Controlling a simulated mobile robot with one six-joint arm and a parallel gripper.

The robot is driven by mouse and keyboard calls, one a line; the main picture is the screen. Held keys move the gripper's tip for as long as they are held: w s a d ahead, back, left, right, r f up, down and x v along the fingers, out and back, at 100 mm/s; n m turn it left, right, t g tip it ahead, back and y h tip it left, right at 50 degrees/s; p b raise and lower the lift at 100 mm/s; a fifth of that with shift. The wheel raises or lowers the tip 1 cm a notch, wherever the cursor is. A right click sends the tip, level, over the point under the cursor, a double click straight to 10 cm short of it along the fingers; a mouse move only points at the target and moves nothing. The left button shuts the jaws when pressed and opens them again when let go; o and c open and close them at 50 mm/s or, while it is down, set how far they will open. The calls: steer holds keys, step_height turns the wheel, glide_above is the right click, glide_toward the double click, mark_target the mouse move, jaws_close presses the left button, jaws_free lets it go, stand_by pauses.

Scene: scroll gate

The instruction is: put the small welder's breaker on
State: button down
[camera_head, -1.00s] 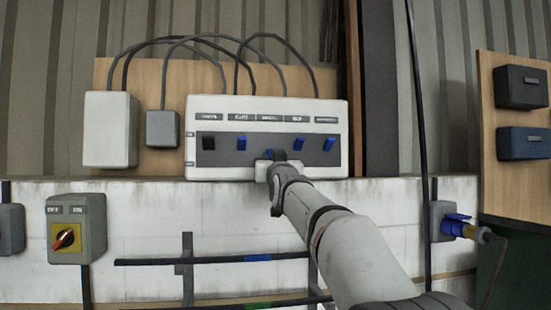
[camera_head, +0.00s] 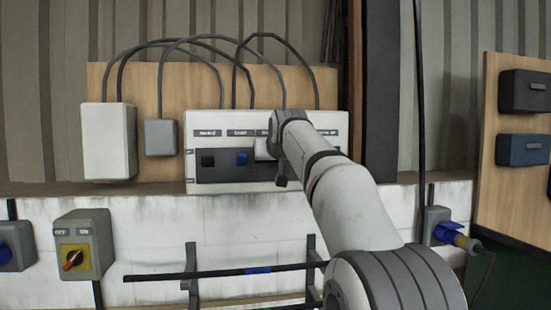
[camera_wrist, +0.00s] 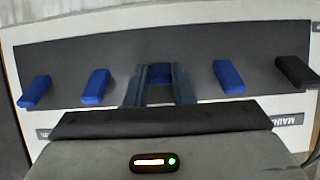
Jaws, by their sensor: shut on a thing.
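The white breaker panel (camera_head: 230,186) hangs on the wooden backboard, with a row of toggles on a dark strip under small labels. A black toggle (camera_head: 208,161) and a blue toggle (camera_head: 242,159) show at its left; my arm hides the others. My gripper (camera_head: 263,149) is at the middle of the panel. In the wrist view my gripper (camera_wrist: 160,82) is shut on the middle blue toggle (camera_wrist: 160,72), with a finger on each side. Two blue toggles are to its left, and one blue and the black toggle to its right. The middle label is too blurred to read.
A grey isolator with a red-yellow knob (camera_head: 74,257) is low on the left. Grey boxes (camera_head: 108,142) with cables stand left of the panel. A blue plug (camera_head: 447,235) is at right. A rail with a blue band (camera_head: 257,270) runs below.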

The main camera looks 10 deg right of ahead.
steer(key=shift+w+r+g, duration=0.1)
steer(key=shift+r+g, duration=0.3)
steer(key=shift+g, duration=0.3)
steer(key=c, duration=1.2)
jaws_free()
steer(key=shift+c, duration=0.2)
steer(key=b+v, duration=0.1)
steer(key=v, duration=0.6)
steer(key=shift+s, duration=0.3)
steer(key=shift+r, duration=0.15)
